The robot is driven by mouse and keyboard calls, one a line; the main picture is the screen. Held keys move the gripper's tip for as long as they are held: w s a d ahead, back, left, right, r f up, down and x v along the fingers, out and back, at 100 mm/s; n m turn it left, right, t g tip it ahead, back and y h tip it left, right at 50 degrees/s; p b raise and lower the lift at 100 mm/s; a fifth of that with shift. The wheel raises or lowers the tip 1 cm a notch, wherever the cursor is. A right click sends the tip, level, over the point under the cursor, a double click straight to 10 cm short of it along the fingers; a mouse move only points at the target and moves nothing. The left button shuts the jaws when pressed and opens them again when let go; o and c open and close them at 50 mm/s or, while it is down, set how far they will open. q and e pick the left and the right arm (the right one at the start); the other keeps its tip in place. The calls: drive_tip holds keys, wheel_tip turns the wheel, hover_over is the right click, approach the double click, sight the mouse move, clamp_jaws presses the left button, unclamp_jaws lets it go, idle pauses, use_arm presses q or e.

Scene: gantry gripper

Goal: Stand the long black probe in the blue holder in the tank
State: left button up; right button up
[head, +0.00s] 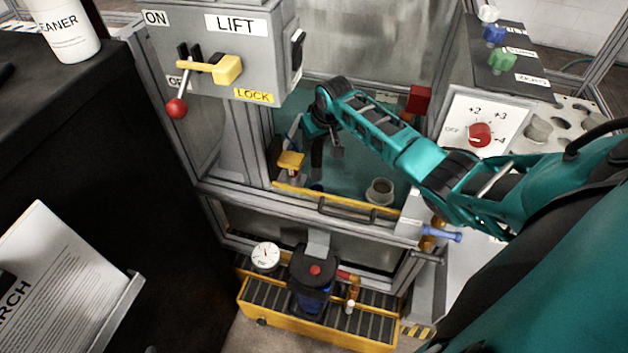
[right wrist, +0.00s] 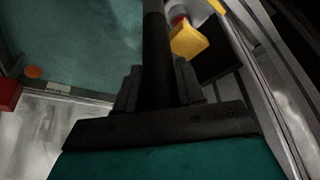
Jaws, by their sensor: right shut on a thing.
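The long black probe (right wrist: 157,50) is between the fingers of my right gripper (right wrist: 158,90) in the right wrist view and runs out past the top of that picture. In the head view the gripper (head: 327,146) is inside the tank (head: 345,172), shut on the probe (head: 317,158), which looks roughly upright. Its lower end is hard to make out. A grey round cup with a brown inside (head: 380,191) stands to the right of the gripper, apart from it. I cannot clearly pick out a blue holder. My left gripper is not in view.
A yellow block (head: 291,160) sits at the tank's front left; it also shows close to the probe in the right wrist view (right wrist: 188,42). A yellow front edge (head: 335,199) and a red block (head: 419,99) bound the tank. The LIFT box (head: 215,50) stands left.

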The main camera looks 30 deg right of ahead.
drive_tip(key=b, duration=0.6)
hover_over(315, 175)
drive_tip(key=w+d, duration=0.1)
drive_tip(key=w, duration=0.1)
wheel_tip(315, 175, down, 6)
drive_tip(key=shift+s+d+f, duration=0.1)
drive_tip(key=shift+s+f, duration=0.05)
drive_tip(key=shift+f, duration=0.05)
wheel_tip(315, 175, down, 3)
drive_tip(key=b, duration=0.4)
drive_tip(key=shift+f, duration=0.2)
drive_tip(key=shift+f+b, duration=0.55)
drive_tip(key=shift+b, duration=0.1)
wheel_tip(315, 175, down, 4)
drive_tip(key=b, duration=0.4)
drive_tip(key=shift+r, duration=0.25)
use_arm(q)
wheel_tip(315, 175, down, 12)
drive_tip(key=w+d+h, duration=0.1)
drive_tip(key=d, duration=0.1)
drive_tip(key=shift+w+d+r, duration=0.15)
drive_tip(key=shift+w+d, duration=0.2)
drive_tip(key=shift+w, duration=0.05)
use_arm(e)
drive_tip(key=shift+r, duration=0.1)
